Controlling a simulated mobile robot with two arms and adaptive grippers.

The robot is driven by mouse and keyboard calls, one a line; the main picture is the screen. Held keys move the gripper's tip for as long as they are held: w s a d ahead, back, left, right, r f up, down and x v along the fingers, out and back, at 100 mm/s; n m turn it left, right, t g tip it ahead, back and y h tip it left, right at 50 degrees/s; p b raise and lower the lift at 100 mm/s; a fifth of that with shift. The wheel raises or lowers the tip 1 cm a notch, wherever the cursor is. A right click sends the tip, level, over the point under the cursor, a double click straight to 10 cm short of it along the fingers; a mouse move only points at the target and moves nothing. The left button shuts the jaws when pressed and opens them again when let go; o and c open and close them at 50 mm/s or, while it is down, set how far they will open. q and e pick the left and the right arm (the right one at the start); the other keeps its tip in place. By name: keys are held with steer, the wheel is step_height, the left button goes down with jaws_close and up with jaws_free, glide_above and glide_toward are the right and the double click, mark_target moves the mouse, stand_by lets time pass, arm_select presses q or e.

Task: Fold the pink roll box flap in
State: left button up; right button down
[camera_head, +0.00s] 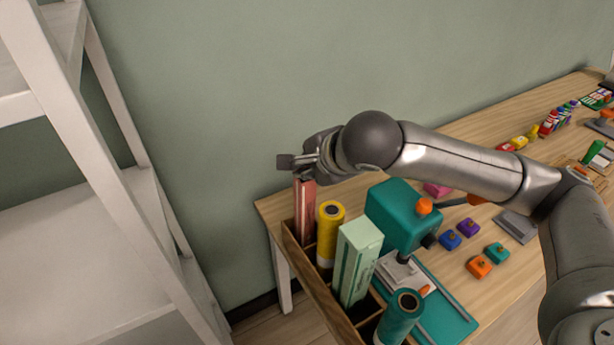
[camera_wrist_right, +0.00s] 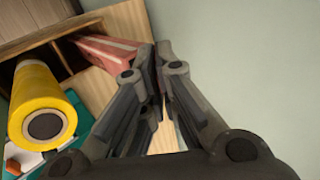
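The pink roll box (camera_head: 305,212) is a tall, narrow pink-red box standing at the far left end of the wooden organizer on the table. It also shows in the wrist view (camera_wrist_right: 103,55), left of my fingers. My right gripper (camera_head: 298,168) is at the top of this box. In the wrist view its fingertips (camera_wrist_right: 158,56) come together beside the upper end of the box, with nothing clearly held between them. The flap is hidden behind the fingers, and I cannot tell whether they touch it. My left gripper is out of view.
The wooden organizer (camera_head: 322,292) also holds a yellow roll (camera_head: 328,240), a pale green box (camera_head: 356,265) and a teal roll (camera_head: 398,318). A teal machine (camera_head: 393,217) stands close behind. A white shelf (camera_head: 95,140) is at left; the green wall is close behind my gripper.

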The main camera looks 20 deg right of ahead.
stand_by(0.4)
steer(key=c, duration=1.7)
jaws_free()
steer(key=shift+s, duration=0.1)
steer(key=shift+f, duration=0.1)
steer(key=v, duration=0.8)
